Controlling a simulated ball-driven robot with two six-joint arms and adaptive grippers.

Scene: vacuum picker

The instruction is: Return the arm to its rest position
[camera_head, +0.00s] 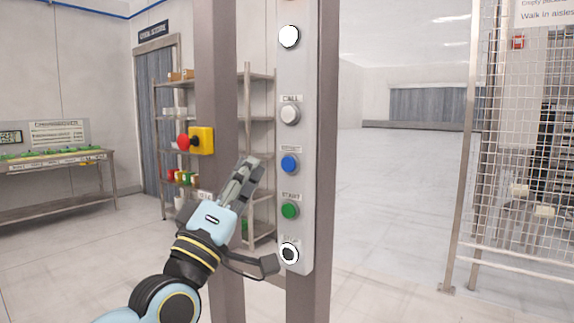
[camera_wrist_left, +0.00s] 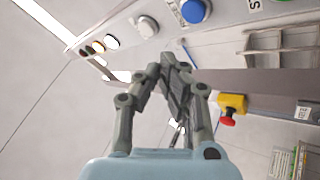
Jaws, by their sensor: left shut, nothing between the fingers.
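My left gripper (camera_head: 246,172) is in the middle of the head view, its fingers pointing up and slightly right. It is shut and empty. It is just left of the button panel (camera_head: 291,137) on a brown post. In the left wrist view the closed fingers (camera_wrist_left: 176,66) point toward the panel (camera_wrist_left: 128,22), and I see no contact with any button. The panel carries a white CALL button (camera_head: 290,114), a blue button (camera_head: 290,164), a green START button (camera_head: 290,210), and a black-centred white button (camera_head: 289,253) at the bottom. My right gripper is not in view.
A yellow box with a red emergency knob (camera_head: 197,141) is on the left post, close to my gripper. Metal shelves (camera_head: 180,150) stand behind. A workbench (camera_head: 60,165) is at far left. A mesh fence (camera_head: 500,150) stands at right. Floor between panel and fence is clear.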

